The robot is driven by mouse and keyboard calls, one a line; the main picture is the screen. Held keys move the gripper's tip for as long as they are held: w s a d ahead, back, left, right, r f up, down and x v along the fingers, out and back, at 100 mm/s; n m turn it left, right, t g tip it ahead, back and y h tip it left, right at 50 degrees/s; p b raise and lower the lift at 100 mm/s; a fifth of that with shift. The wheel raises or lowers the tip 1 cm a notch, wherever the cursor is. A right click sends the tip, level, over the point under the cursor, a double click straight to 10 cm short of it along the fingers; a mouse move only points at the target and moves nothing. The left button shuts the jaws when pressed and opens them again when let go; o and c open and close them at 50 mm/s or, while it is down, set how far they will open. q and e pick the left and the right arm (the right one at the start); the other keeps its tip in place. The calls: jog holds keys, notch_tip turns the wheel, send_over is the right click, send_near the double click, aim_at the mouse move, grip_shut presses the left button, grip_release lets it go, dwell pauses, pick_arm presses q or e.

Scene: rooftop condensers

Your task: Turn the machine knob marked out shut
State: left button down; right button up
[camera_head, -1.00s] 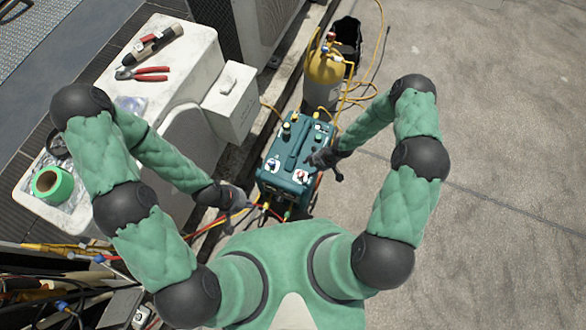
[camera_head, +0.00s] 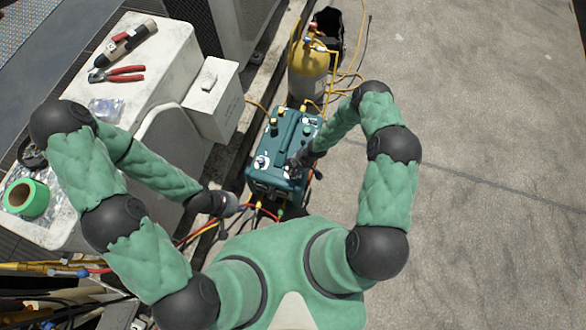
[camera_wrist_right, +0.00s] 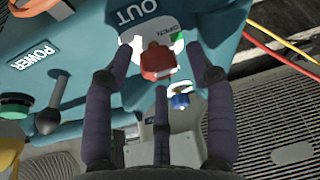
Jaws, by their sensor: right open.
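The teal machine (camera_head: 262,178) stands upright on the ground in front of me. In the right wrist view the red knob (camera_wrist_right: 158,62) sits on a white plate under the word OUT, with a green OPEN marking at its right. My right gripper (camera_head: 297,163) is over the machine's top at that knob and largely hides it in the head view. In the wrist view its dark fingers (camera_wrist_right: 162,58) are spread, with the knob between the two upper ones; contact is unclear. My left gripper (camera_head: 232,204) is left of the machine's near end, its fingers too small to read.
A yellow-topped cylinder (camera_head: 308,70) stands behind the machine. Hoses (camera_head: 262,210) run at its near end. A white condenser (camera_head: 165,75) is left; concrete at right is clear.

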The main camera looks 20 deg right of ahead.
jog(key=c, duration=0.9)
jog(key=shift+c, duration=0.9)
jog(key=shift+a, duration=0.1)
